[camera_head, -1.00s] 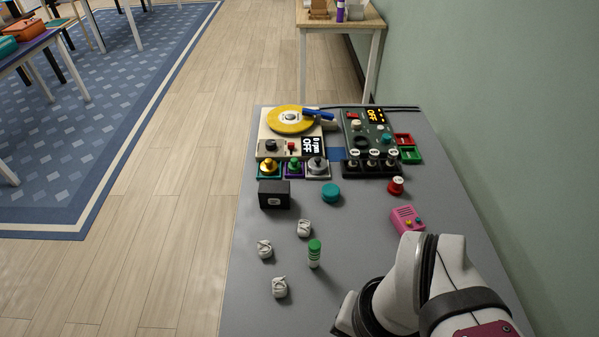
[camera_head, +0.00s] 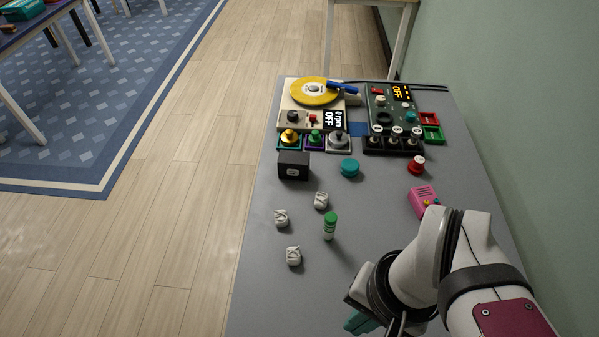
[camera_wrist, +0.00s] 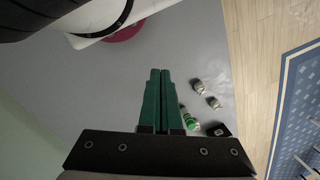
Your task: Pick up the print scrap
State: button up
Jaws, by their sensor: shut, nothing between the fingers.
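Three small white crumpled lumps lie on the grey table, and they look like print scrap: one at the left (camera_head: 281,218), one farther back (camera_head: 320,201) and one nearer (camera_head: 294,256). I cannot tell which one the task means. Two lumps show right of my fingers in the wrist view (camera_wrist: 199,87) (camera_wrist: 214,102). My gripper (camera_wrist: 160,73) has green fingers pressed together with nothing between them. In the head view its finger (camera_head: 360,322) shows at the bottom edge, right of and nearer than the lumps, partly hidden by my wrist.
A green-capped stick (camera_head: 329,226) stands upright close to the lumps. Behind are a black box (camera_head: 293,166), a teal round piece (camera_head: 349,167), a red knob (camera_head: 416,165) and a turntable unit (camera_head: 315,93). A pink device (camera_head: 423,201) lies right. The table's (camera_head: 262,290) near left is clear.

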jog(key=o, duration=1.3)
jog(key=shift+c, duration=0.2)
jog(key=n+t+h, duration=0.1)
jog(key=n+h, duration=0.2)
jog(key=n, duration=0.4)
send_over(293, 254)
jog(key=s+a, duration=0.2)
notch_tip(293, 254, down, 5)
jog(key=shift+t, duration=0.3)
jog(key=f, duration=0.5)
jog(key=w+d+f, duration=0.1)
jog(key=f, duration=1)
jog(key=shift+w+d, duration=0.4)
